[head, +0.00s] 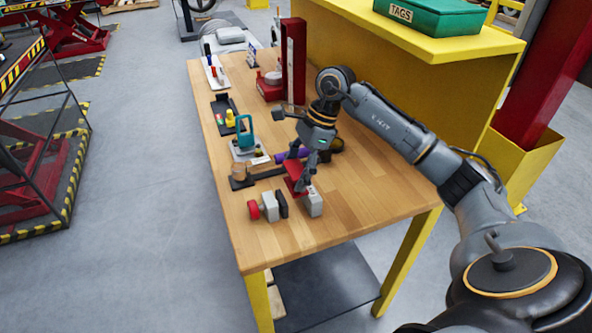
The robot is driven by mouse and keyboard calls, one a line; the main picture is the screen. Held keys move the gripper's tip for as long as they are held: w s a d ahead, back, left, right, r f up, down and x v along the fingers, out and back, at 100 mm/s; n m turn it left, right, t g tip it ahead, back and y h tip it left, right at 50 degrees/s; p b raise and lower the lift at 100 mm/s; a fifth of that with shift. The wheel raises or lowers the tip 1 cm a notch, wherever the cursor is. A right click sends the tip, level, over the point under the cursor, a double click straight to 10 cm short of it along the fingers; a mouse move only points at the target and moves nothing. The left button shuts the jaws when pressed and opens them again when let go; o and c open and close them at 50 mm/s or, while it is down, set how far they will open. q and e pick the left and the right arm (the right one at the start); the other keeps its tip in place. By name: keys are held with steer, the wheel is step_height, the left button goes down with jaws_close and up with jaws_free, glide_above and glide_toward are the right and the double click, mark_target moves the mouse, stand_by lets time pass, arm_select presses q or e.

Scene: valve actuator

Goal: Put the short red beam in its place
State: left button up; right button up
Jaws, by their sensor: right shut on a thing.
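My right gripper (299,180) points down over the front half of the wooden workbench (360,205). It is shut on a short red beam (293,170), partly hidden by the fingers. The beam is just above or at a light grey block (315,203) near the bench front; I cannot tell whether they touch. Left of that block are a black plate (282,204), another grey block (269,206) and a red round knob (254,210). My left gripper is not in view.
A tall red post (293,60) stands at the back of the bench. The bench's front right is clear. A yellow cabinet (400,85) borders the right.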

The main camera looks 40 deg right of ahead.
steer(key=shift+b, duration=0.35)
stand_by(0.7)
steer(key=shift+f+b, duration=2.9)
steer(key=shift+f, duration=0.55)
steer(key=o, duration=1.8)
steer(key=shift+c, duration=0.2)
steer(key=shift+f, duration=0.1)
steer(key=v, duration=1.2)
steer(key=shift+s+d, duration=0.1)
